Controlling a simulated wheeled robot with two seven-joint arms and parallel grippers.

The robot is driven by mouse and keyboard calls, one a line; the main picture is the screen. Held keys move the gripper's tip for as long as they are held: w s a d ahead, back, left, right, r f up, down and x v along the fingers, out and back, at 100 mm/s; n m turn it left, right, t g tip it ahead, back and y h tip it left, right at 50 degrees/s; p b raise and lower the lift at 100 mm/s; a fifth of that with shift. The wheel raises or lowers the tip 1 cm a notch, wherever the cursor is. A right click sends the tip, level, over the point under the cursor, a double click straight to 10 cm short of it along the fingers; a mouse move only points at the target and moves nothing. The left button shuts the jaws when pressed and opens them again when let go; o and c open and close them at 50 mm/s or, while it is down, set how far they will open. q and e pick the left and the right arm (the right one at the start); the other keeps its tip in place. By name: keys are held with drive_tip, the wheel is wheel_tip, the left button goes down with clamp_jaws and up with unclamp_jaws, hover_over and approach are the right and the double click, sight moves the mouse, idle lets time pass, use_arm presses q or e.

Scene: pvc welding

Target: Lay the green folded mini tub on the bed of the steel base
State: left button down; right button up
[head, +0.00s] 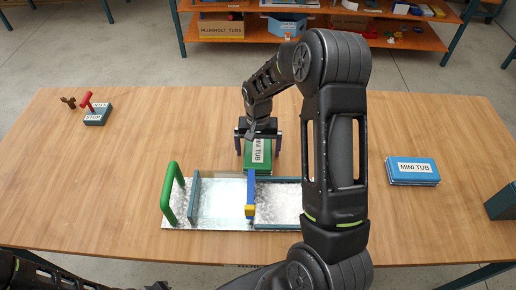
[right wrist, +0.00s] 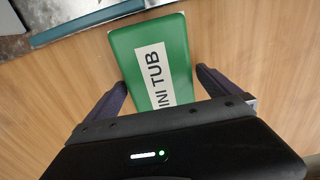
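The green folded mini tub (head: 257,165) lies on the table just behind the steel base, its white label up; it also shows in the right wrist view (right wrist: 150,60). The steel base (head: 220,200) is a shiny plate with teal rails, a green arch handle at left and a blue and yellow upright part (head: 250,200) near the middle. Its right end is hidden by my right arm. My right gripper (head: 258,148) is open with one finger on each side of the tub; in the right wrist view (right wrist: 160,88) small gaps show beside it. My left gripper is out of view.
A blue mini tub stack (head: 412,171) lies at the right, with a teal box (head: 503,202) at the right edge. A small teal block with a red handle (head: 96,112) stands at far left. Orange shelves (head: 340,35) stand behind. The table's left middle is clear.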

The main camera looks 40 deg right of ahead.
sight(258, 149)
drive_tip(key=shift+r, duration=0.1)
drive_tip(key=shift+r, duration=0.5)
wheel_tip(258, 149, up, 11)
drive_tip(key=b, duration=0.1)
idle(0.6)
